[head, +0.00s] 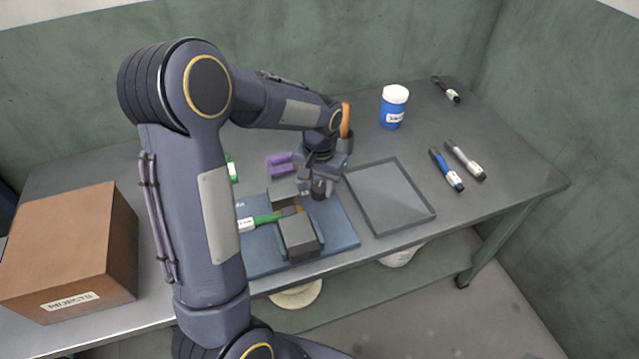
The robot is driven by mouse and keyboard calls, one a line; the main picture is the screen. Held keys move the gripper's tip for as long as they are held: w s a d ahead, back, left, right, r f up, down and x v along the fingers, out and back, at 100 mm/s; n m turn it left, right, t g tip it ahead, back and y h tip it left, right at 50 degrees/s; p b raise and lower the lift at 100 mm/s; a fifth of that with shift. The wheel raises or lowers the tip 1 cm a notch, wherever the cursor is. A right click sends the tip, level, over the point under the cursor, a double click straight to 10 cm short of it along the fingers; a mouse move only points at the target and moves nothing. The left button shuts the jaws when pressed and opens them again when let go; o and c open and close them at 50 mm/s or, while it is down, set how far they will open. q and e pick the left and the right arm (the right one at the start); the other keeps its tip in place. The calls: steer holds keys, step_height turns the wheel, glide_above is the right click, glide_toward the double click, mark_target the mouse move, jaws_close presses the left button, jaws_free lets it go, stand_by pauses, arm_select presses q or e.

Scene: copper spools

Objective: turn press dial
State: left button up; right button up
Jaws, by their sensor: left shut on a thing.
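The press stands on a blue base plate (338,237) near the front edge of the table, with a grey block (298,234) at its front. A dark round dial (319,189) shows at the right rear of the press. My left gripper (319,181) reaches down from above and is shut on the dial. The fingers and wrist hide part of the dial, so its angle cannot be read. A green-handled tool (262,219) with a white label lies across the press by the grey block. My right gripper is not in view.
A shallow grey tray (427,215) lies right of the press. A purple piece (280,162) lies behind. A cardboard box (70,250) stands left.

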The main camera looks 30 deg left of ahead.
mark_target(319, 187)
arm_select(q)
steer(key=n, duration=0.5)
steer(key=shift+r+p, duration=0.1)
steer(key=shift+p, duration=0.2)
steer(key=shift+n, duration=0.4)
steer(key=o, duration=1)
step_height(319, 187, up, 8)
steer(key=shift+f+p, duration=0.15)
steer(key=shift+p, duration=0.25)
